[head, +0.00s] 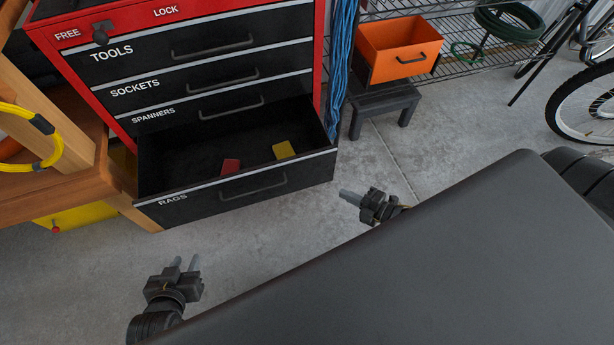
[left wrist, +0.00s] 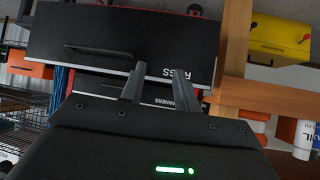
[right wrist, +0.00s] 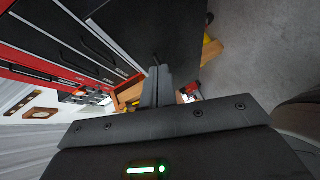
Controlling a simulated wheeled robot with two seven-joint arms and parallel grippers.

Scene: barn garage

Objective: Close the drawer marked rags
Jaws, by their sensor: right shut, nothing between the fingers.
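The drawer marked rags (head: 240,188) is the bottom drawer of a red and black tool cabinet. It is pulled open, and a red block (head: 230,166) and a yellow block (head: 284,150) lie inside. Its black front also fills the upper part of the left wrist view (left wrist: 120,50). My left gripper (head: 184,264) is open and empty, in front of and below the drawer's left part, apart from it. My right gripper (head: 348,196) is shut and empty, just right of the drawer's front right corner. I cannot tell whether it touches the drawer.
The drawers above, tools (head: 212,48), sockets (head: 215,78) and spanners (head: 218,106), look shut. A wooden bench (head: 70,165) stands close on the left. The floor before the drawer is clear.

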